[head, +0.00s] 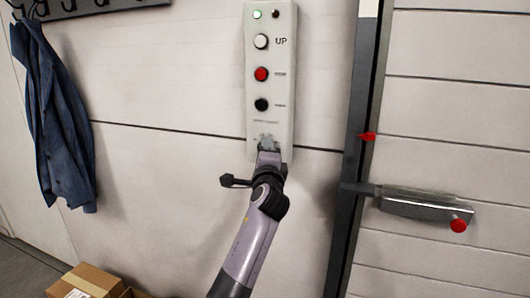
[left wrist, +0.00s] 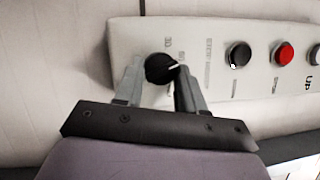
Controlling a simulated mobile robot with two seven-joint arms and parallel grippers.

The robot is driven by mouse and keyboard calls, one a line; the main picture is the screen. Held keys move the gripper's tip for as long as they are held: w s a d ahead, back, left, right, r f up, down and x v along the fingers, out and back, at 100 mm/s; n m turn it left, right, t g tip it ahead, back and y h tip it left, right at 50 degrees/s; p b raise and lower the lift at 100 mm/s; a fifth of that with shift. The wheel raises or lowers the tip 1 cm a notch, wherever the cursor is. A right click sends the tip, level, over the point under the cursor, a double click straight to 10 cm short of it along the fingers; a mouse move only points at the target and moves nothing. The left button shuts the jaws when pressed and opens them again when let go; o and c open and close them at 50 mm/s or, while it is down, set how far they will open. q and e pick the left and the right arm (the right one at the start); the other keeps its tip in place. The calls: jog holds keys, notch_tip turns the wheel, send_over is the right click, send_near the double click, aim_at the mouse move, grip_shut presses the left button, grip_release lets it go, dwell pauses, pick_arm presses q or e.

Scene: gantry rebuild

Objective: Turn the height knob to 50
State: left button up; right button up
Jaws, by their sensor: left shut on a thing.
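The height knob (left wrist: 159,69) is a round black knob with a white pointer line, near the end of the control panel in the left wrist view. Its pointer aims right and slightly up in that view. A printed mark that looks like 30 is beside it; other scale marks are too small or hidden. My left gripper (left wrist: 159,75) has one finger on each side of the knob and is shut on it. In the head view my left gripper (head: 267,143) is at the panel's lower end and hides the knob. My right gripper is not in view.
A blue jacket (head: 58,115) hangs left. A cardboard box (head: 92,279) is below. A metal latch (head: 425,206) is right.

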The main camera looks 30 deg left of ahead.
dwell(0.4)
pick_arm(q)
jog(key=o, duration=1)
jog(key=shift+o, duration=0.2)
jog(key=v, duration=0.7)
jog(key=shift+b, duration=0.35)
jog(key=shift+f, duration=0.1)
